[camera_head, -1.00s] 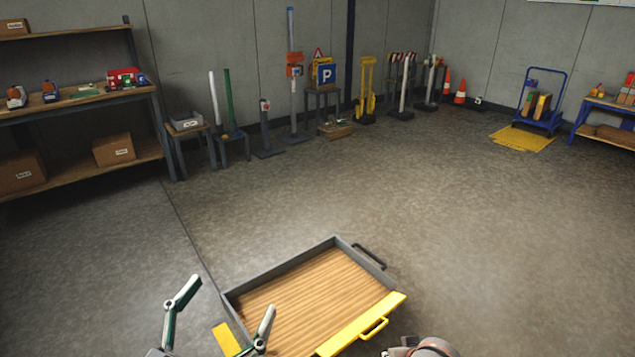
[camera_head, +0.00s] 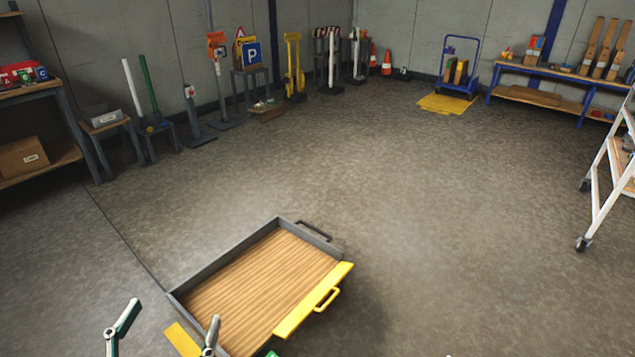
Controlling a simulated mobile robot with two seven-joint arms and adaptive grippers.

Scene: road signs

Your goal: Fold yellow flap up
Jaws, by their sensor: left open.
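The yellow flap (camera_head: 314,299) runs along the right side of a grey-walled tray with a wooden floor (camera_head: 238,244). It looks folded down or flat rather than standing up, with a yellow loop handle on its outer edge. A second yellow piece (camera_head: 182,339) shows at the tray's lower left corner, partly behind a finger. My left gripper (camera_head: 175,312) is open at the bottom left, its two fingers apart with nothing between them. My right gripper is not clearly in view.
A black handle (camera_head: 314,231) sticks out from the tray's far side. Open floor surrounds the tray. Sign posts, a parking sign (camera_head: 252,55) and a blue cart (camera_head: 459,70) stand along the back wall. A white wheeled ladder (camera_head: 612,170) stands at the right.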

